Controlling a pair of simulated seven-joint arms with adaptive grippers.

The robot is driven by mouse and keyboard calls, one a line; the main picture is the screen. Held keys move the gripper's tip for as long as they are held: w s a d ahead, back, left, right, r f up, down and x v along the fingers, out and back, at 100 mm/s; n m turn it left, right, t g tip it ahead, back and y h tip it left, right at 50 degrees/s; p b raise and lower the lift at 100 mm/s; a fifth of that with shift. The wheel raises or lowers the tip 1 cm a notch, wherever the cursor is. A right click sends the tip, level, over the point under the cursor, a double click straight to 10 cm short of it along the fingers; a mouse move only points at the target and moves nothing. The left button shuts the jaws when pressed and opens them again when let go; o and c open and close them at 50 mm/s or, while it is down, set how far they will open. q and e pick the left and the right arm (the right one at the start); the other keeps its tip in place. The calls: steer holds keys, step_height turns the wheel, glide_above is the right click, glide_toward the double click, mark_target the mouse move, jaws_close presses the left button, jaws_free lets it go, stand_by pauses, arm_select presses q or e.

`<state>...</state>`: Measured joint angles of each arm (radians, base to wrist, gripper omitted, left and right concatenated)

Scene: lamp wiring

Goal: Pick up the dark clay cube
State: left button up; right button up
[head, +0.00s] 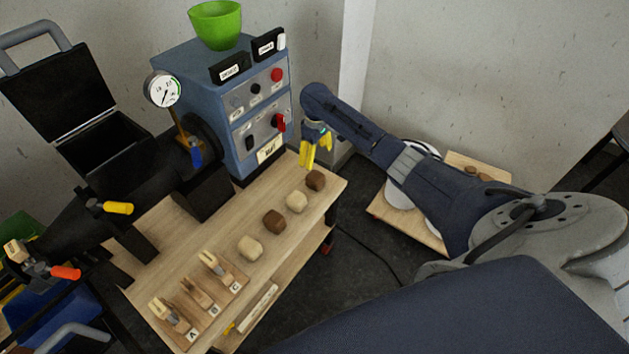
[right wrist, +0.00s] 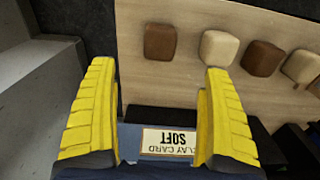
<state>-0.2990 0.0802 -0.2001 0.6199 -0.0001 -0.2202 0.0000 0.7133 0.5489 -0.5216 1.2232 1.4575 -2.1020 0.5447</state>
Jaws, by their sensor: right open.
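Two dark brown clay cubes stand in a row with two paler ones on the wooden bench. One dark clay cube (head: 316,180) is at the far end, by the bench's right edge; it also shows in the right wrist view (right wrist: 160,42). The other brown cube (head: 274,221) is third in the row and also shows in the wrist view (right wrist: 262,58). My right gripper (head: 311,157) has yellow fingers, open and empty, just beyond the end cube and apart from it. In the wrist view, that cube lies ahead, between the fingertip lines. I cannot make out my left gripper.
Pale cubes (head: 297,200) (head: 250,248) stand close beside the brown ones. A blue control box (head: 215,85) with a SOFT clay card (right wrist: 167,142) is beside the gripper. A wooden clamp board (head: 228,290) lies at the bench's near end.

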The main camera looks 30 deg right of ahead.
glide_toward(315, 180)
steer(key=shift+s+a+f, duration=0.2)
steer(key=shift+s+f, duration=0.2)
steer(key=shift+f, duration=0.5)
steer(key=shift+s+a+f, duration=0.2)
steer(key=shift+s+f, duration=0.15)
steer(key=shift+f, duration=0.55)
steer(key=shift+s+a+f, duration=0.2)
steer(key=shift+s+f, duration=0.2)
steer(key=shift+f, duration=0.5)
steer(key=c, duration=1.6)
steer(key=shift+r, duration=0.1)
steer(key=shift+c, duration=0.2)
